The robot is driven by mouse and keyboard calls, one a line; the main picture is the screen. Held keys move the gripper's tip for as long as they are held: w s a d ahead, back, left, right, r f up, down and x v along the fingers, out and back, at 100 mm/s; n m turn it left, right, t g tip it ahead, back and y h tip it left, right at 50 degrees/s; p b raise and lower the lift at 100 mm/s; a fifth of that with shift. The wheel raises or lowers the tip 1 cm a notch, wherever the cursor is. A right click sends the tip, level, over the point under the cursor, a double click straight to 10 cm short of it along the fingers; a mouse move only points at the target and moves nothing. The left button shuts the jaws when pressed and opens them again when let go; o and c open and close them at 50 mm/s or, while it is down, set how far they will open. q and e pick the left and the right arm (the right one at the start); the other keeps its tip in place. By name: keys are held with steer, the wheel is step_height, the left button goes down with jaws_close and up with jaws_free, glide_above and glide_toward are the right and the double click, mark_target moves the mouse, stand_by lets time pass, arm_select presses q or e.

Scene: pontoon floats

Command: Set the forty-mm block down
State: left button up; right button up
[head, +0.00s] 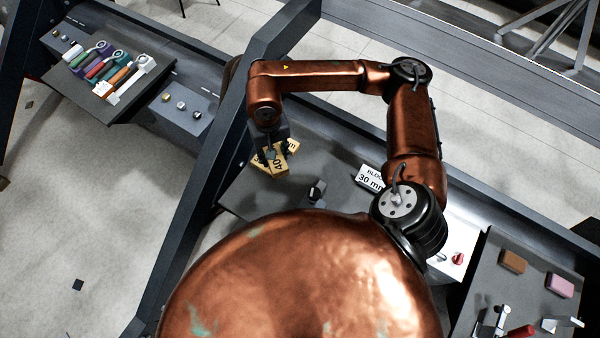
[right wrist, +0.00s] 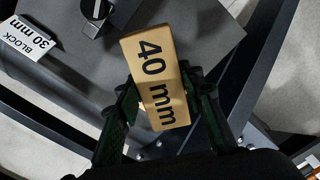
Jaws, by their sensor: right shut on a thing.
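The forty-mm block (head: 281,166) is a yellow-tan block with black "40 mm" lettering. My right gripper (head: 270,150) is shut on it, over the left part of the grey worktop (head: 245,195). In the right wrist view, the block (right wrist: 152,62) sits between the two dark fingers (right wrist: 160,105), its lettered face toward the camera. The block is turned at an angle in the head view. I cannot tell whether its underside touches the worktop. My left gripper is not in view.
A white "BLOCK 30 mm" label (head: 370,179) stands right of a black knob (head: 317,191) on the worktop. A dark frame beam (head: 205,160) runs along the left. Tools lie on a tray (head: 75,80) at upper left. Brown and pink blocks (head: 513,260) sit at lower right.

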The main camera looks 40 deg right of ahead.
steer(key=s+a+f+m+p, duration=0.1)
steer(key=s+a+f+m, duration=0.35)
steer(key=a+m, duration=0.75)
steer(key=s+a+f+m, duration=0.3)
steer(key=a+f+m, duration=0.2)
steer(key=m, duration=1.2)
glide_above(248, 193)
steer(key=s, duration=0.1)
steer(key=f, duration=0.8)
steer(key=shift+s+a+f, duration=0.2)
steer(key=shift+a+f, duration=0.1)
steer(key=shift+f, duration=0.1)
steer(key=shift+w+d+f, duration=0.25)
steer(key=shift+w+f, duration=0.25)
steer(key=shift+f, duration=0.1)
steer(key=shift+w+f, duration=0.2)
steer(key=shift+f, duration=1.5)
steer(key=shift+f+b, duration=0.1)
steer(key=shift+b, duration=0.2)
steer(key=o, duration=1.2)
steer(key=shift+d, duration=0.1)
